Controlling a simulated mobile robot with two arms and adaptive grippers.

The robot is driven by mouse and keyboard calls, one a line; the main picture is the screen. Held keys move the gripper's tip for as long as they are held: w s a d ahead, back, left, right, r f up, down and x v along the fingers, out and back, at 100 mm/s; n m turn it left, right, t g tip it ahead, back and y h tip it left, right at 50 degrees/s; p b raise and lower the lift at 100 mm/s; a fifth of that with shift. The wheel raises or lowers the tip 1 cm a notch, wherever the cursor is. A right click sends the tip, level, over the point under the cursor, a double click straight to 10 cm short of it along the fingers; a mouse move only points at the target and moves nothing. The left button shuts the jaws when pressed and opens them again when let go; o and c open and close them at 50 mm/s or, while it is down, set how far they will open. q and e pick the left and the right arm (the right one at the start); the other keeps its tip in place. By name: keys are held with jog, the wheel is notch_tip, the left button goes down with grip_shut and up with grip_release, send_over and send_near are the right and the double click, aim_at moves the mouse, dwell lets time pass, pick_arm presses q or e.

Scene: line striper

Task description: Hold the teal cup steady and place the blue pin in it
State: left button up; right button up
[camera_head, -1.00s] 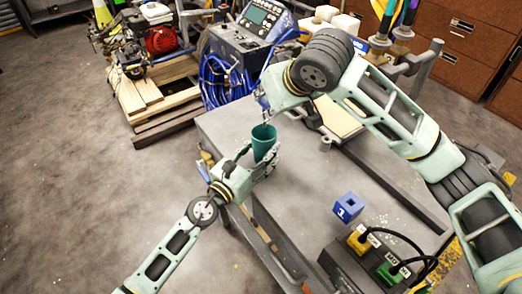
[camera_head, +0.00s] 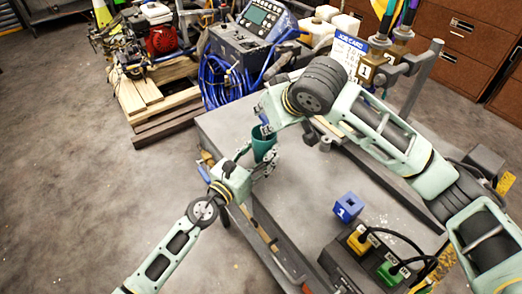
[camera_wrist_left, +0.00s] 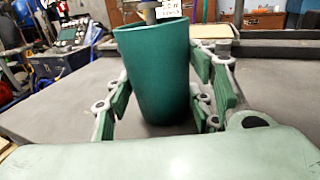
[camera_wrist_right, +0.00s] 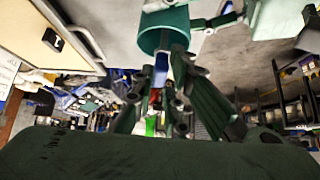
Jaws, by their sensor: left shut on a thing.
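My right gripper (camera_head: 265,122) is just above the cup's mouth. In the right wrist view its fingers (camera_wrist_right: 163,75) close on the blue pin (camera_wrist_right: 161,66), whose end is at the cup's mouth (camera_wrist_right: 163,38). The pin also shows small in the head view (camera_head: 265,130). How far it reaches into the cup is hidden.
A blue block marked 1 (camera_head: 348,206) lies on the grey table (camera_head: 300,195). A dark box with yellow and green plugs (camera_head: 365,262) stands at the near right. A job card (camera_head: 348,53) and posts stand behind my right arm. The middle of the table is clear.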

jog(key=o, duration=0.5)
jog(key=v, duration=1.2)
pick_arm(q)
jog(key=o, duration=1.3)
jog(key=shift+c, duration=0.2)
